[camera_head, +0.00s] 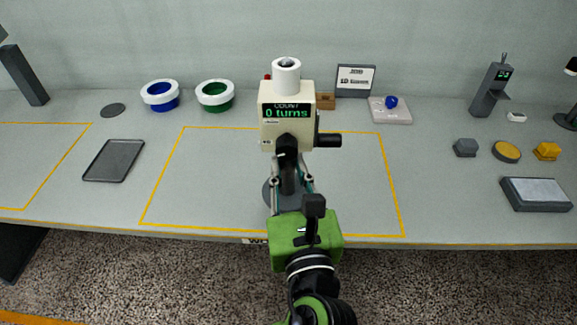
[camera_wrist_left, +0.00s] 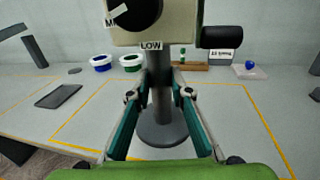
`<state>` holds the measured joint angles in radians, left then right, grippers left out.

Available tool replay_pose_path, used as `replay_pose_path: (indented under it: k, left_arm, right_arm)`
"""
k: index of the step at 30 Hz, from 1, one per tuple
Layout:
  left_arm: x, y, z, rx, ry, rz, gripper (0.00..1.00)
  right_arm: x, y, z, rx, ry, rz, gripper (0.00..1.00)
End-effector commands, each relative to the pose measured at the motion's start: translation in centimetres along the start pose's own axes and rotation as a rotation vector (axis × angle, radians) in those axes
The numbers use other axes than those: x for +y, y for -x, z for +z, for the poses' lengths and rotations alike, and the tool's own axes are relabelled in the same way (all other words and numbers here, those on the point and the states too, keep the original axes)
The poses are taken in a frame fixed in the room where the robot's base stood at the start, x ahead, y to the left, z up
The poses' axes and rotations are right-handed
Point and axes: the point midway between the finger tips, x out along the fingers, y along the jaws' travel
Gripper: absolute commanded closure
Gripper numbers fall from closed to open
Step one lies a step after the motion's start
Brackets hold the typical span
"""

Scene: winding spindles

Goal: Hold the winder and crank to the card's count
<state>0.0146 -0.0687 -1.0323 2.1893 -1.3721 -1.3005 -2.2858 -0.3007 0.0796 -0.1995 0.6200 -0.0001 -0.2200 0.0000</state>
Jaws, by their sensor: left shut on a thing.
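The winder (camera_head: 287,100) stands upright in the middle of the table, a cream box on a grey post with a round base (camera_wrist_left: 163,132). Its display reads "COUNT 0 turns". A white spool sits on top. The black crank handle (camera_head: 327,141) sticks out to the right; it also shows in the left wrist view (camera_wrist_left: 222,37). My left gripper (camera_head: 291,183) is shut on the winder's post (camera_wrist_left: 160,85), below the box, with one finger on each side. The card (camera_head: 355,80) stands at the back, its small print hard to read. My right gripper is not in view.
A pale pad with a blue knob (camera_head: 390,109) and a wooden block (camera_head: 325,101) are behind. Several small items and a grey-topped box (camera_head: 536,194) lie right. Space right of the crank is clear.

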Motion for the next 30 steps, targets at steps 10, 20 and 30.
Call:
replay_pose_path:
  k: [10,20,30]
  left_arm:
    - [-0.3,-2.0,-1.4,-0.005,-0.001,0.001,1.00]
    - [-0.6,-3.9,-3.0,-0.005,-0.001,0.001,1.00]
    - [-0.9,-5.8,-4.7,-0.006,-0.001,0.000,1.00]
  right_arm:
    - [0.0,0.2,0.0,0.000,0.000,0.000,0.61]
    - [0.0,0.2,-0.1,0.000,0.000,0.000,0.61]
    - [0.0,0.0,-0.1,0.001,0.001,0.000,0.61]
